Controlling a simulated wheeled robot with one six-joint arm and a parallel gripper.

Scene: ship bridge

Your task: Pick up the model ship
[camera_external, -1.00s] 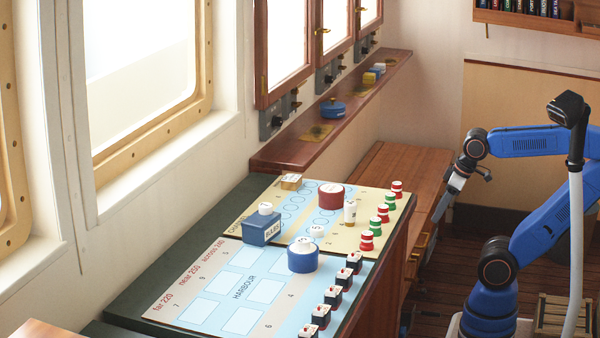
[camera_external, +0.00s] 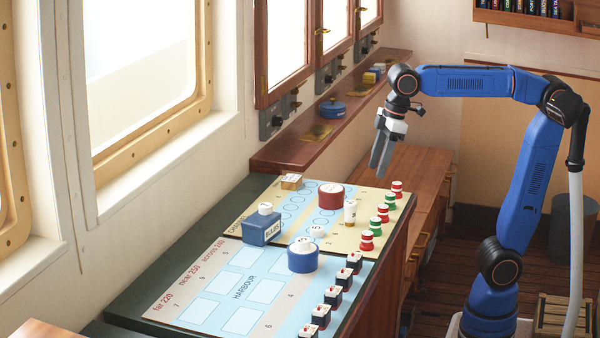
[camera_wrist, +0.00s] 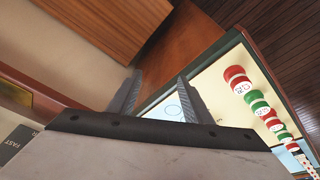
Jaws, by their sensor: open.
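Several small dark blocks with white and red tops, which look like the model ships, stand in a row on the right edge of the HARBOUR board (camera_external: 205,313); the farthest block (camera_external: 354,261) is beside the channel board (camera_external: 262,208). In the wrist view a few of them show only partly at the lower right corner. My gripper (camera_external: 380,168) is open and empty, pointing down above the far end of the boards, well apart from the blocks. In the wrist view its two fingers (camera_wrist: 158,82) stand apart with nothing between.
Red and green buoy-like pieces (camera_external: 376,227) line the channel board's right edge. A blue box (camera_external: 262,232), a blue round tin (camera_external: 303,262) and a red round tin (camera_external: 331,196) stand on the boards. A wooden shelf (camera_external: 290,152) runs along the wall. A wooden bench lies behind the table.

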